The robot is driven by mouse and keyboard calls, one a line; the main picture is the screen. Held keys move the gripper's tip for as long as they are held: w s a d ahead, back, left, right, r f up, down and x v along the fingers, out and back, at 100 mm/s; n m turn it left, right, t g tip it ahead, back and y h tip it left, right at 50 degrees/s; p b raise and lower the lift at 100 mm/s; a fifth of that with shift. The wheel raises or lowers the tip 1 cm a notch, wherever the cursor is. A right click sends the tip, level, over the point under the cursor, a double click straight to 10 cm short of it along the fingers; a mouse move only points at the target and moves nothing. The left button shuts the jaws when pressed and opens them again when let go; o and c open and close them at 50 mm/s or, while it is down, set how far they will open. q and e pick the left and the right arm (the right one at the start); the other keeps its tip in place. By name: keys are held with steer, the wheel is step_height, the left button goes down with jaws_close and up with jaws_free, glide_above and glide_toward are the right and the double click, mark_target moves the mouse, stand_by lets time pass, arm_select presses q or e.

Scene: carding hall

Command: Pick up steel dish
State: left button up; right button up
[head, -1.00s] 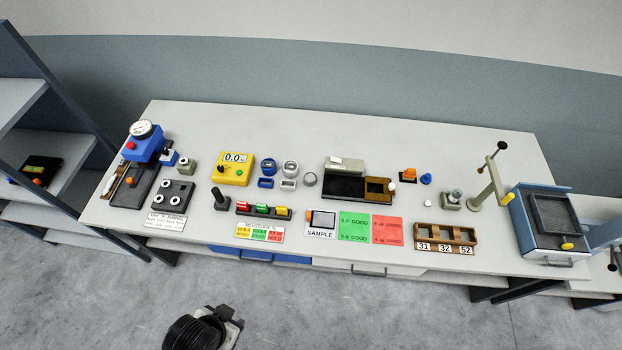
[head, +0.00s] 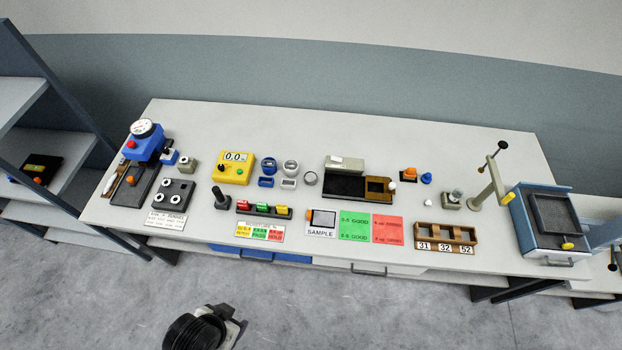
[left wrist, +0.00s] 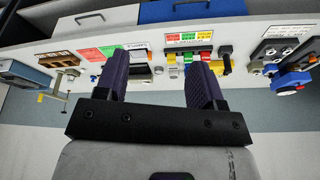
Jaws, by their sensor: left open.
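The steel dish (head: 310,178) appears to be the small round grey dish on the bench, right of two small cups and left of the black tray. My left arm's wrist end shows at the bottom of the head view (head: 208,327), over the floor in front of the bench and well apart from the dish. In the left wrist view my left gripper (left wrist: 158,64) is open, its two dark fingers spread with nothing held between them. I cannot make out the dish surely in that view. My right gripper is not in view.
The bench (head: 220,125) is crowded along its middle and front. A yellow meter (head: 233,170) and two cups (head: 290,168) stand left of the dish. A black tray (head: 345,186) is at its right. The back strip of the bench is clear.

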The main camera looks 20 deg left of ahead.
arm_select(q)
steer(key=o, duration=0.5)
